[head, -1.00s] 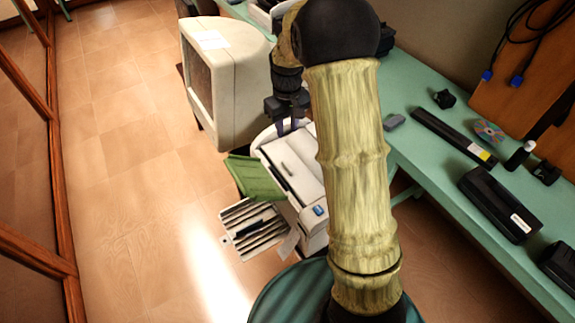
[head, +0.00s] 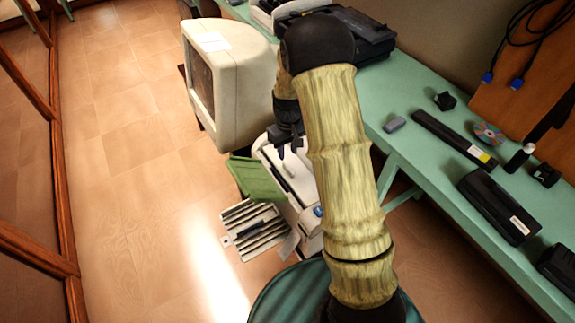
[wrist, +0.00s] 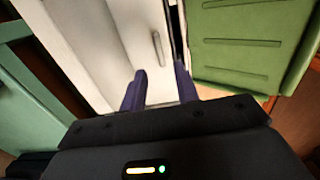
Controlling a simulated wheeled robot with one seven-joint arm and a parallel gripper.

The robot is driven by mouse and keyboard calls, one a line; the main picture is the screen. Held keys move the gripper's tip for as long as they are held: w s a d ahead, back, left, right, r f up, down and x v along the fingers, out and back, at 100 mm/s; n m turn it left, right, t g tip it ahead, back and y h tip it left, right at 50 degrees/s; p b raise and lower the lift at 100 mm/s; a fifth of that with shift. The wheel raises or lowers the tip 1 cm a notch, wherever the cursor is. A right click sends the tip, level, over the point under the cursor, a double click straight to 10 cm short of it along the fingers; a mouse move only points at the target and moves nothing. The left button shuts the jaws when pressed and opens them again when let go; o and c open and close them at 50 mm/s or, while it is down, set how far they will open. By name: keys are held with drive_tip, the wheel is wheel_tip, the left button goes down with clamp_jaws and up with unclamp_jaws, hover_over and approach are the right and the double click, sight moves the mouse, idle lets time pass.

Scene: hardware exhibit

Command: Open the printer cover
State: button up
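The white printer (head: 309,225) stands below my arm, partly hidden behind it in the head view. Its white top cover (head: 301,180) lies flat and looks closed. A slim grey handle or recess runs along the cover; it shows in the wrist view (wrist: 158,52), just beyond my fingertips. My gripper (head: 288,154) is over the cover, pointing down. In the wrist view its two dark purple fingers (wrist: 160,75) stand apart with nothing between them. I cannot tell whether the fingertips touch the cover.
A green panel (head: 257,180) sticks out at the printer's left side, with a slotted tray (head: 252,229) below. A bulky old monitor (head: 228,80) stands close behind. A green table (head: 425,160) with several black devices is to the right. The floor at left is clear.

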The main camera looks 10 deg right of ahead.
sight(288, 167)
wheel_tip(288, 167, down, 8)
drive_tip(key=shift+f+p, duration=0.15)
drive_tip(key=shift+p, duration=0.3)
clamp_jaws()
